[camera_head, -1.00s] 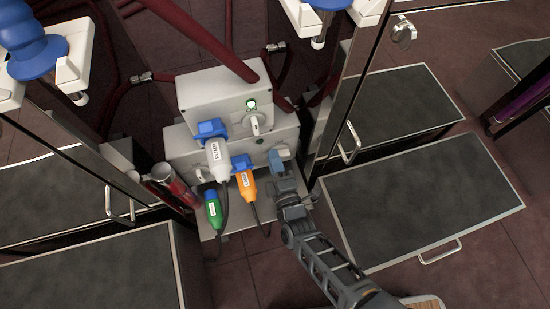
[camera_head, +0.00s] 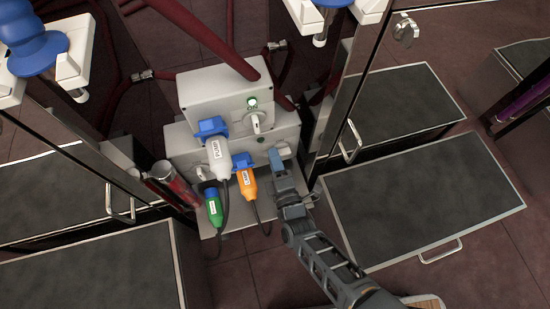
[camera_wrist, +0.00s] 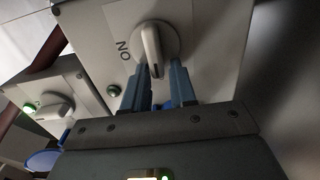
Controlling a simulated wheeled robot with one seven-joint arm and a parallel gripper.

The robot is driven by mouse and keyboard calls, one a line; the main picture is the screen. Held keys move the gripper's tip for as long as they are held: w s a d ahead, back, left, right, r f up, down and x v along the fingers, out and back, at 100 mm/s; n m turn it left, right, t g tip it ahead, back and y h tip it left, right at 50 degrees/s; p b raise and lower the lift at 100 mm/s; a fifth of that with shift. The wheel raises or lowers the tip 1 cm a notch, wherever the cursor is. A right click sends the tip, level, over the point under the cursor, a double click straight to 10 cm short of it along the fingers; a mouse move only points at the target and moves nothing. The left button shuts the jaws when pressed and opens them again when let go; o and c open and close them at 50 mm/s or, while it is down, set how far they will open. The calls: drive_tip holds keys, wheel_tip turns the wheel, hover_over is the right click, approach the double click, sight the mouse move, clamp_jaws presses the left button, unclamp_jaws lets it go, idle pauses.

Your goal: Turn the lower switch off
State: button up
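The lower switch is a white rotary knob on the lower grey box (camera_head: 182,150). In the wrist view the lower switch (camera_wrist: 151,45) has its handle pointing nearly up and down in the picture, with an "ON" mark to its left. The small green lamp (camera_wrist: 114,91) beside it looks dim. My gripper (camera_head: 275,158) is at the right end of the lower box. In the wrist view my gripper (camera_wrist: 160,75) has its two blue fingers apart, with the handle's lower end between their tips, closer to the left finger. Contact cannot be told.
The upper box (camera_head: 215,92) carries another switch (camera_head: 257,122) and a brightly lit green lamp (camera_head: 252,102). White (camera_head: 217,160), orange (camera_head: 247,185) and green (camera_head: 213,208) plugs with cables hang left of my gripper. A cabinet post (camera_head: 335,110) stands close on the right.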

drive_tip(key=shift+o, duration=1.2)
drive_tip(key=p+v, duration=0.2)
drive_tip(key=v, duration=0.5)
drive_tip(key=shift+s, duration=0.4)
